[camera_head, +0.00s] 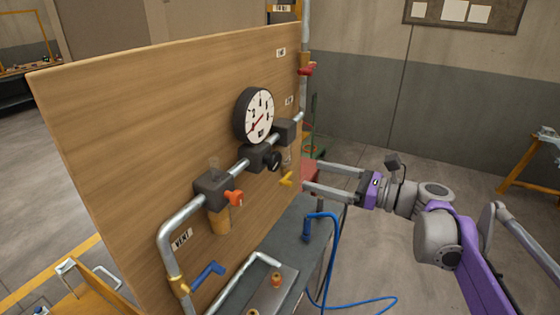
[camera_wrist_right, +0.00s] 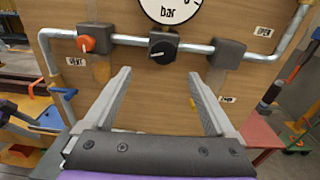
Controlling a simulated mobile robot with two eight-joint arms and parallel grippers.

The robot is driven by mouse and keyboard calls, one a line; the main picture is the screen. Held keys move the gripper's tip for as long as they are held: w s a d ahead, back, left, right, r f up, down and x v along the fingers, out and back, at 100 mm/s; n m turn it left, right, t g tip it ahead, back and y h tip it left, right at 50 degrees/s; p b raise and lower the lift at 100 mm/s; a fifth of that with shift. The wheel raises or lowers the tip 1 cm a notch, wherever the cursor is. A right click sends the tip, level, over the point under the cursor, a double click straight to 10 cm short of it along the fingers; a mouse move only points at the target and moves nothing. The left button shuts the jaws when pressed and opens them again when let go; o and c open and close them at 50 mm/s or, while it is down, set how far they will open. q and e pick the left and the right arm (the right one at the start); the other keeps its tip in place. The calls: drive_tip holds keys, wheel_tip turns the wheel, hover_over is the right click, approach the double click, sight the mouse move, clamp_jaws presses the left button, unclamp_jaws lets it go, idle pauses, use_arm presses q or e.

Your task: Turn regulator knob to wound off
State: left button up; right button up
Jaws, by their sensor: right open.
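The regulator knob (camera_head: 272,160) is a round black knob on a dark block in the pipe, just below the white-faced gauge (camera_head: 256,114). The knob also shows in the right wrist view (camera_wrist_right: 163,52), with a light pointer mark on its face. My right gripper (camera_head: 305,178) is open and empty, to the right of the knob and apart from it. In the right wrist view its two fingers (camera_wrist_right: 158,75) point toward the board, with the knob ahead between and beyond the tips.
The pipe runs along a wooden board (camera_head: 110,110). An orange knob (camera_head: 234,198), a yellow handle (camera_head: 286,178), a blue handle (camera_head: 207,274) and a red valve (camera_head: 306,69) stick out near it. A blue hose (camera_head: 326,260) hangs by the grey bench.

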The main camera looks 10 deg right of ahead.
sight(277, 161)
drive_tip(key=x, duration=0.3)
drive_tip(key=p+x, duration=0.1)
drive_tip(key=x, duration=0.3)
drive_tip(key=r+x, duration=0.1)
drive_tip(key=x, duration=0.2)
drive_tip(key=shift+w+f, duration=0.1)
drive_tip(key=shift+w, duration=0.3)
drive_tip(key=c, duration=1.3)
drive_tip(key=shift+c, duration=0.2)
